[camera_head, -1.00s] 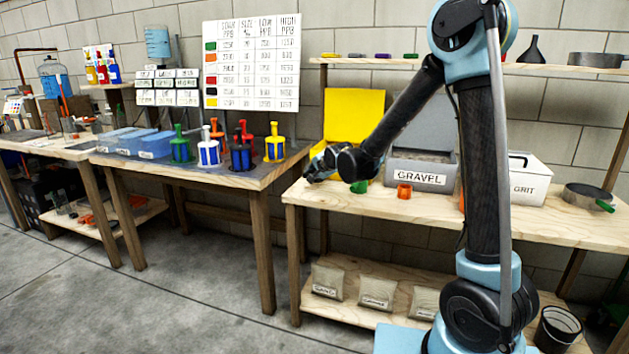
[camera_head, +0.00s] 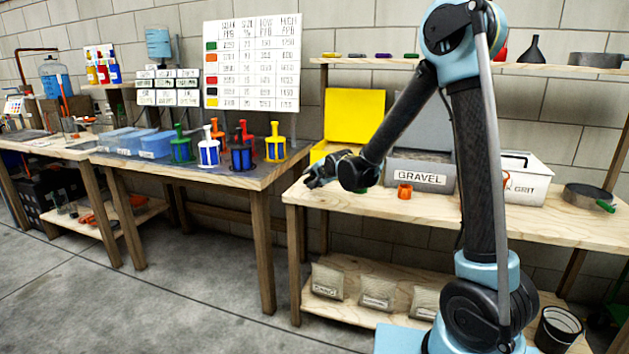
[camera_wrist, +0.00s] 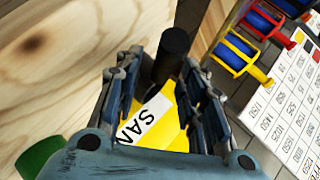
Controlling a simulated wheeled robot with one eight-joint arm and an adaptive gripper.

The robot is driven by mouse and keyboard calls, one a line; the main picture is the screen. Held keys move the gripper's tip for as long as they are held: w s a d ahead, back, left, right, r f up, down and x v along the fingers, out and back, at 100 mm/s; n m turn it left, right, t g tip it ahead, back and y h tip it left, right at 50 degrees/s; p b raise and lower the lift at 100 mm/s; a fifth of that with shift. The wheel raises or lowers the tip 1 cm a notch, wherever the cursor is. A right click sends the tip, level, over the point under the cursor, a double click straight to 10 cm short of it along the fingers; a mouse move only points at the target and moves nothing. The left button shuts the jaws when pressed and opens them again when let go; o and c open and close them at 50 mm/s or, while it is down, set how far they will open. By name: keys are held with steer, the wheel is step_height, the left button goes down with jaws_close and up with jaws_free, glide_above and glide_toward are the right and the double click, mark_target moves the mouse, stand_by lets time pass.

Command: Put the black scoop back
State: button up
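A black cylinder (camera_wrist: 172,55), which looks like the handle of the black scoop, stands between and just past my fingertips in the wrist view. The rest of the scoop is hidden, and I cannot make the scoop out in the head view. My gripper (camera_wrist: 163,75) has its fingers apart, with a gap showing beside the cylinder; I see no firm grip on it. In the head view my gripper (camera_head: 322,172) is at the front of the open yellow box (camera_head: 354,116). Its yellow side with a label reading "SAN" (camera_wrist: 148,118) lies between my fingers in the wrist view.
The grey gravel box (camera_head: 420,178), an orange cup (camera_head: 404,191) and the white grit box (camera_head: 525,182) stand right of my gripper. A pan with a green handle (camera_head: 587,196) is farther right. The side table (camera_head: 258,180) holds several coloured filters.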

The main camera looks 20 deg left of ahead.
steer(key=v, duration=1.1)
steer(key=shift+s+d+r, duration=0.15)
steer(key=shift+s+d, duration=0.1)
steer(key=s+d+f+n+g+h, duration=0.1)
steer(key=s+d+h, duration=0.15)
steer(key=d, duration=1.05)
steer(key=s+d+f+n+g+h, duration=0.15)
steer(key=s+d, duration=0.25)
steer(key=d, duration=0.9)
steer(key=s+d+f+n+g+h, duration=0.1)
steer(key=s+d+f, duration=0.3)
steer(key=s+d, duration=0.4)
steer(key=s+d+f+n+g+h, duration=0.2)
steer(key=s+d, duration=0.7)
steer(key=s, duration=0.6)
step_height(320, 180, down, 2)
steer(key=shift+f+n+g, duration=0.15)
steer(key=shift+n+g, duration=0.4)
steer(key=shift+g, duration=0.2)
steer(key=shift+w+f, duration=0.2)
steer(key=shift+w, duration=0.25)
